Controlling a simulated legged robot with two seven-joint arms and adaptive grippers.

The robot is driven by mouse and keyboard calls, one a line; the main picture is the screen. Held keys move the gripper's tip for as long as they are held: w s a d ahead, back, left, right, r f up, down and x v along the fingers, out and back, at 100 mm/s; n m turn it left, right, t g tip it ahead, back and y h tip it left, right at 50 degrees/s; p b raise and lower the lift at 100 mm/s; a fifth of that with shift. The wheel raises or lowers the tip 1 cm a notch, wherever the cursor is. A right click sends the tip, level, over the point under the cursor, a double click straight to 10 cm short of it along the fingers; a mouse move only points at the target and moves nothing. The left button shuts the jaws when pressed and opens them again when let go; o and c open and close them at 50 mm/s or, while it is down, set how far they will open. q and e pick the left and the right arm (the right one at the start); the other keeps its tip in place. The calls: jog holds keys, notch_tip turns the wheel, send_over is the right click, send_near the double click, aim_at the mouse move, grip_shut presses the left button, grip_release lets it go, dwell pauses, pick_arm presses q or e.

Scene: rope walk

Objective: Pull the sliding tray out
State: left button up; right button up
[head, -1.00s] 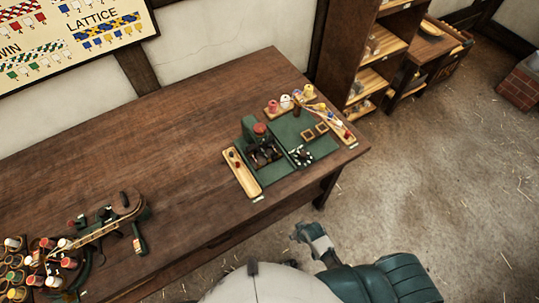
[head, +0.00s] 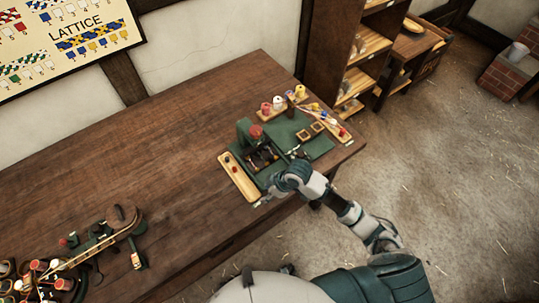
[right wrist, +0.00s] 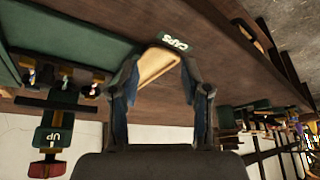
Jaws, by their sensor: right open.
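A narrow pale wooden tray (head: 238,178) lies along the left side of a green machine (head: 262,155) near the table's front edge. It holds a few small caps or beads. My right gripper (head: 268,194) is at the tray's front end. In the right wrist view, my right gripper (right wrist: 161,62) is open, with one finger on each side of the wooden tray's end (right wrist: 156,68). A dark label reading CAPS (right wrist: 174,42) sits just beyond it. I cannot tell whether the fingers touch the tray. My left gripper is not in view.
A green board with small wooden frames (head: 317,127), several spools (head: 278,103) and a slanted wooden strip (head: 336,130) are right of the machine. A tool with a curved wooden arm (head: 105,240) is at front left. The table's middle (head: 150,150) is clear.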

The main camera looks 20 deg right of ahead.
jog(key=w+d+r+n, duration=0.2)
jog(key=w+d+r, duration=1.05)
jog(key=r, duration=0.25)
send_near(271, 156)
jog(key=shift+g, duration=0.3)
jog(key=x, duration=0.4)
jog(key=b+x, duration=0.1)
jog(key=x, duration=0.3)
jog(key=shift+w+d, duration=0.1)
jog(key=shift+w, duration=0.1)
jog(key=shift+a+f, duration=0.2)
jog(key=shift+a, duration=0.3)
jog(key=shift+c, duration=1.2)
jog(key=c, duration=0.4)
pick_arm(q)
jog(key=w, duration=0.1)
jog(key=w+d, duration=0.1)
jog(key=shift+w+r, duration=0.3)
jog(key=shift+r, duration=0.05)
pick_arm(e)
jog(key=shift+d, duration=0.35)
grip_shut()
